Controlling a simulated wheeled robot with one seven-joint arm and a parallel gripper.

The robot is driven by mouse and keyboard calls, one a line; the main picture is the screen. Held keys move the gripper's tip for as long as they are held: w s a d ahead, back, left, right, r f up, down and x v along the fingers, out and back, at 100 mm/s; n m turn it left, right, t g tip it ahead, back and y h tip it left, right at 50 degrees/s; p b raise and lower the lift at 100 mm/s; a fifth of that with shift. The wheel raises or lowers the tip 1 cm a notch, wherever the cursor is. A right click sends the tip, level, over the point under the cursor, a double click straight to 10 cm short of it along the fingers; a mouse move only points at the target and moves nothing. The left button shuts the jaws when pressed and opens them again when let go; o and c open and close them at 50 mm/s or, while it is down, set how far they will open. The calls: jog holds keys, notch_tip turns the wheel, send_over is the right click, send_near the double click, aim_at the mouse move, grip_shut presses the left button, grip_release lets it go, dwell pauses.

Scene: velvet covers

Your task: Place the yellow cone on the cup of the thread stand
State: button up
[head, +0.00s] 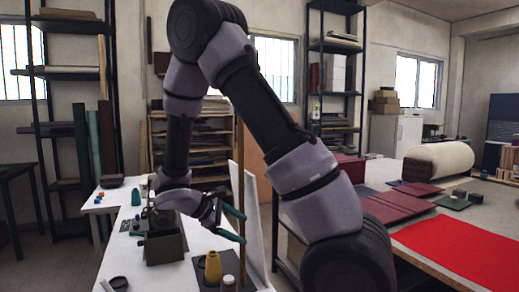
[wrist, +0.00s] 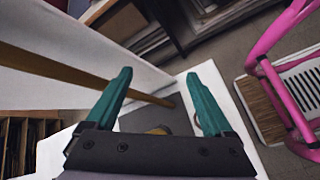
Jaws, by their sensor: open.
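The yellow cone (head: 213,268) stands upright on a dark flat plate (head: 203,286) at the near end of the white table. A small pale round piece (head: 229,281) is just right of the cone; I cannot tell if it is a cup of the thread stand. A tall wooden rod (head: 241,180) rises behind the plate. My gripper (head: 238,226) is open and empty, above and slightly right of the cone. In the wrist view its teal fingers (wrist: 162,108) are spread. A yellowish patch (wrist: 157,131) shows low between them, mostly hidden by my gripper body.
A dark olive box-like machine (head: 165,247) stands left of the cone. A teal cone (head: 136,197) is farther back. A white upright panel (head: 253,215) borders the table's right side. Pink tubing (wrist: 275,70) and a slatted seat lie to the right in the wrist view.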

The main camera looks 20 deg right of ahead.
jog(key=s+r+m+t+y, duration=0.3)
jog(key=s+r+m+y, duration=0.3)
jog(key=r, duration=0.6)
jog(key=s+r+m+t+y, duration=0.3)
jog(key=s+r+m+y, duration=0.3)
jog(key=r+m, duration=0.3)
notch_tip(320, 180, up, 5)
jog(key=shift+s+d+f, duration=0.2)
jog(key=shift+s+d, duration=0.25)
jog(key=shift+s, duration=0.4)
